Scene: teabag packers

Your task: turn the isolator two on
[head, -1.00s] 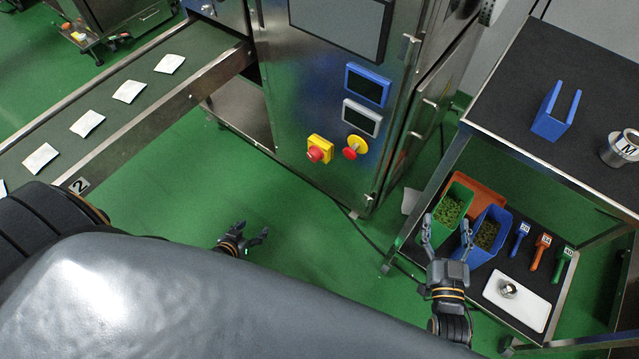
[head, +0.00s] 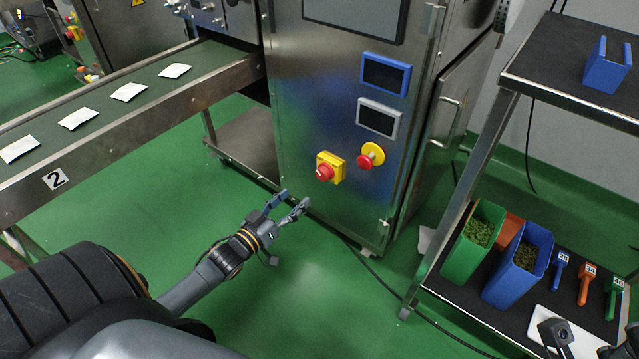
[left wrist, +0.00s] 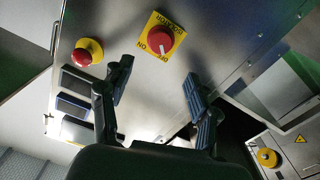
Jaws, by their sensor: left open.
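The isolator, a red knob on a yellow square plate (head: 329,168), is on the steel cabinet front marked by conveyor number 2. In the left wrist view the isolator (left wrist: 160,40) is ahead, and the knob's white mark points toward the OFF lettering. My left gripper (head: 290,201) is open and empty, below and left of the isolator in the head view, apart from it. In the left wrist view its fingers (left wrist: 158,72) are spread below the knob. Dark parts of my right gripper (head: 590,338) show at the lower right edge, mostly cut off.
A red emergency button on a round yellow base (head: 370,156) sits right of the isolator. Two small screens are above. The conveyor (head: 110,150) with several teabags runs left. A trolley (head: 515,85) with green and blue bins stands right.

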